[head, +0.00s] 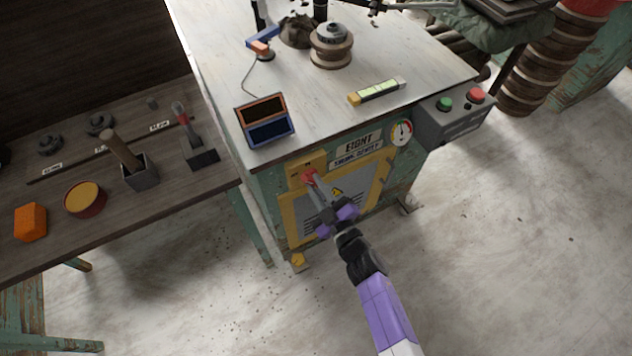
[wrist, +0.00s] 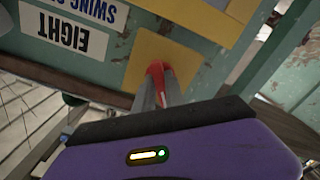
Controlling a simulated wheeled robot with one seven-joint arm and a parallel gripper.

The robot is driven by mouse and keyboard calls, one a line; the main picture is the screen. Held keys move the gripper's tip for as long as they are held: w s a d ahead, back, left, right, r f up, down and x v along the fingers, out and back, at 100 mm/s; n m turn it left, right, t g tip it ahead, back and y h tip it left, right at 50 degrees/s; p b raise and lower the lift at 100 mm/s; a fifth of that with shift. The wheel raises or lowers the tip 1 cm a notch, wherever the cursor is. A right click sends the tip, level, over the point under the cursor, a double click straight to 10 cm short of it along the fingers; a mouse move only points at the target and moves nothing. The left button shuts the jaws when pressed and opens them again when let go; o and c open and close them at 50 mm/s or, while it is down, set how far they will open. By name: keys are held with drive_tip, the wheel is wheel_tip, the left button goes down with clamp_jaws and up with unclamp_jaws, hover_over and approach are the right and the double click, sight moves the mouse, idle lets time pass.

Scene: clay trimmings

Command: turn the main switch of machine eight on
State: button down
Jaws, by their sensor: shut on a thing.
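Machine eight (head: 405,180) is a green and yellow cabinet under a white worktop, with an "EIGHT" label (head: 358,144) on its front, seen upside down in the wrist view (wrist: 60,35). Its main switch is a red handle (head: 309,176) on a yellow plate (head: 298,166), left of the label. My gripper (head: 313,184) reaches it from the front, its grey fingers shut on the red handle. In the wrist view the red handle (wrist: 155,72) shows at the fingertips (wrist: 164,88). The fingers partly hide it, so I cannot tell its on or off position.
A grey box with green and red buttons (head: 462,117) juts from the machine's right side, near a round gauge (head: 401,132).

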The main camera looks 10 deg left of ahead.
drive_tip(key=m+p, duration=0.1)
drive_tip(key=m, duration=0.2)
drive_tip(key=shift+m, duration=0.4)
drive_tip(key=shift+m+p, duration=0.5)
drive_tip(key=shift+m, duration=1.2)
drive_tip(key=shift+f, duration=0.1)
drive_tip(key=c, duration=1.4)
unclamp_jaws()
drive_tip(key=shift+s+d, duration=0.1)
drive_tip(key=p+v, duration=0.2)
drive_tip(key=v, duration=0.5)
drive_tip(key=shift+s+d, duration=0.15)
drive_tip(key=shift+s, duration=0.1)
